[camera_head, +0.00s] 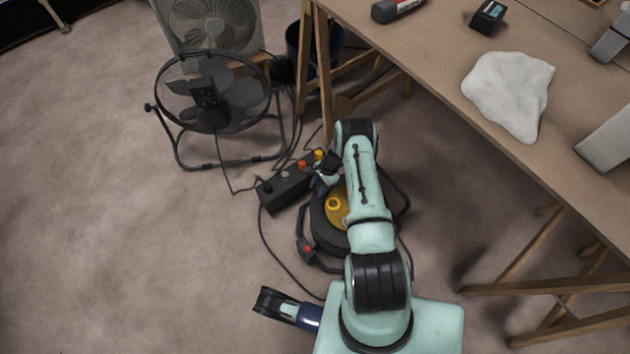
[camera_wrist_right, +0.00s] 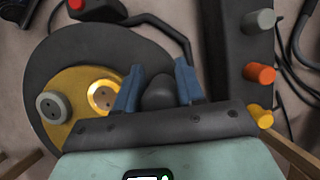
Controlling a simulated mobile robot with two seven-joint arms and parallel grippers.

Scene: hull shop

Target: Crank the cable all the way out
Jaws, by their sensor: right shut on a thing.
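The cable reel (camera_head: 332,240) stands on the floor, a black drum with a yellow face, partly hidden by my right arm. In the right wrist view, its yellow face (camera_wrist_right: 75,127) carries a grey socket and a bright yellow-ringed socket. My right gripper (camera_head: 325,178) is over the reel's upper side. In the right wrist view, its blue fingers (camera_wrist_right: 155,85) are on both sides of a dark rounded knob (camera_wrist_right: 158,95), the crank's grip, and shut on it. A thin black cable (camera_head: 275,252) runs along the floor left of the reel. My left gripper is not seen.
A black power strip (camera_head: 285,188) with coloured plugs lies close beside the reel. A floor fan (camera_head: 208,95) stands behind it at the left. A wooden workbench (camera_head: 440,75) with trestle legs is at the right. The floor at the left is clear.

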